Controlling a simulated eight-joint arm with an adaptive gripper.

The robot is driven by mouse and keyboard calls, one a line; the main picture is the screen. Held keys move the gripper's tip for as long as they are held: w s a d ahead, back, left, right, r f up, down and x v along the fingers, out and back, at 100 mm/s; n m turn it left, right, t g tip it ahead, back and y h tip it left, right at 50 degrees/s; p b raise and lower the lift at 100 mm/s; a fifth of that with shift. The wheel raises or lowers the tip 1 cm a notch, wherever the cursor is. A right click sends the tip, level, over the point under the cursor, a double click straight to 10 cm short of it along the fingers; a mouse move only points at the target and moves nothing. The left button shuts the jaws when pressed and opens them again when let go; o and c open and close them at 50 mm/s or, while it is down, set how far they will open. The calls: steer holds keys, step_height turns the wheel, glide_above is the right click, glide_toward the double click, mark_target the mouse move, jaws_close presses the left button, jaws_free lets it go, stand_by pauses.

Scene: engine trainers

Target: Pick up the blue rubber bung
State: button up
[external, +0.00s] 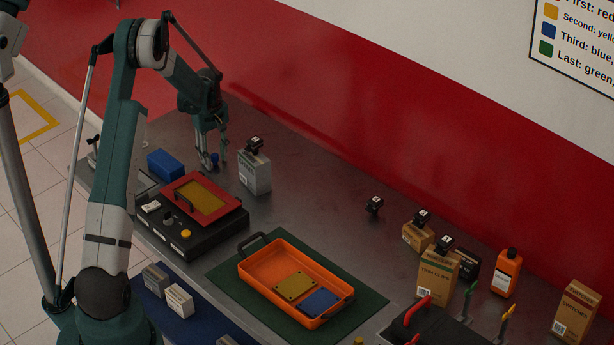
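The blue rubber bung (215,159) is a small dark blue piece at the far left of the metal bench, in the external view. My gripper (214,160) points down over it, with its two fingers spread and one on each side of the bung. A small gap seems to show between the bung and the right finger. Contact with the left finger is too small to tell, and so is whether the bung touches the bench.
A grey-white box (255,174) with a black item on top stands close right of my gripper. A blue block (166,163) and a red-framed panel (229,213) on a black unit are nearby. An orange tray (262,289) lies in front. The bench behind is clear.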

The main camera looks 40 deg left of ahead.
mark_target(214, 155)
steer(key=c, duration=0.8)
steer(key=shift+r+p, duration=0.35)
steer(key=shift+r, duration=4.65)
